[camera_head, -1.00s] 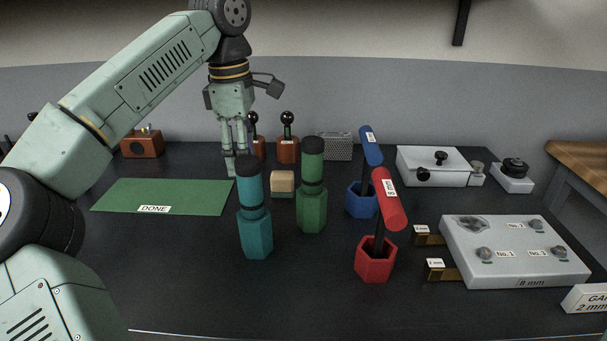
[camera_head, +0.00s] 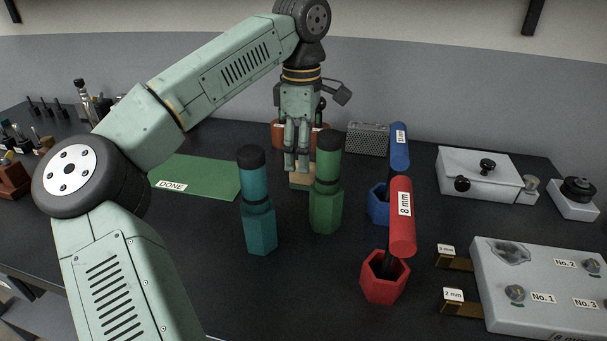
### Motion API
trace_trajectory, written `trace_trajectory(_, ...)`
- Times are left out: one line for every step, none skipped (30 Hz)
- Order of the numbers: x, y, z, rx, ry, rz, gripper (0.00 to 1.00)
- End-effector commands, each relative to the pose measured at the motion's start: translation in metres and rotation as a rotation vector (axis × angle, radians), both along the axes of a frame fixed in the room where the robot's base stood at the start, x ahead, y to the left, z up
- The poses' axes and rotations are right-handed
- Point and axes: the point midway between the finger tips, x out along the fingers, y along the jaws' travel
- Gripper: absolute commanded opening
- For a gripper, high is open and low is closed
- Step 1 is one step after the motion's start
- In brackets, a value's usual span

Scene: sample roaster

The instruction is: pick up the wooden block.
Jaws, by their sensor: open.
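The wooden block (camera_head: 300,182) is small and pale, and sits on the dark table between the teal bottle-like item and the green one. My gripper (camera_head: 297,168) points down with its fingers apart, right at the block. The fingers cover part of the block's upper side. I cannot tell whether the fingertips touch it or are just above or behind it.
The teal item (camera_head: 258,205) and green item (camera_head: 326,190) stand tall in front of the block. Blue (camera_head: 399,150) and red (camera_head: 401,220) handled tools stand in holders to the right. A green DONE mat (camera_head: 205,178) lies clear to the left.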

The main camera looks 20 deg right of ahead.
Motion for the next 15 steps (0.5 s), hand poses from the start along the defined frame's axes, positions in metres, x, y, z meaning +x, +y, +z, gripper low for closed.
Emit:
trace_trajectory(0.0,0.0,-0.003,-0.001,0.001,-0.001,0.53)
trace_trajectory(0.0,0.0,-0.005,0.0,0.001,-0.001,0.53)
trace_trajectory(0.0,0.0,-0.008,0.0,0.001,-0.001,0.53)
trace_trajectory(0.0,0.0,-0.01,0.0,0.002,-0.001,0.53)
trace_trajectory(0.0,0.0,-0.014,0.001,0.003,-0.001,0.53)
trace_trajectory(0.0,0.0,-0.02,0.001,0.003,-0.002,0.53)
trace_trajectory(0.0,-0.001,-0.025,0.0,0.004,-0.002,0.53)
trace_trajectory(0.001,-0.001,-0.029,0.0,0.004,-0.002,0.53)
trace_trajectory(0.001,-0.001,-0.035,0.0,0.004,-0.002,0.53)
trace_trajectory(0.001,-0.001,-0.04,0.0,0.004,-0.001,0.53)
trace_trajectory(0.001,-0.001,-0.044,0.0,0.002,0.0,0.53)
trace_trajectory(0.001,-0.001,-0.049,0.0,0.001,0.001,0.53)
trace_trajectory(0.001,-0.001,-0.051,0.0,0.001,0.001,0.53)
trace_trajectory(0.001,-0.001,-0.053,0.0,0.001,0.0,0.53)
trace_trajectory(0.001,-0.001,-0.055,0.0,0.001,0.0,0.53)
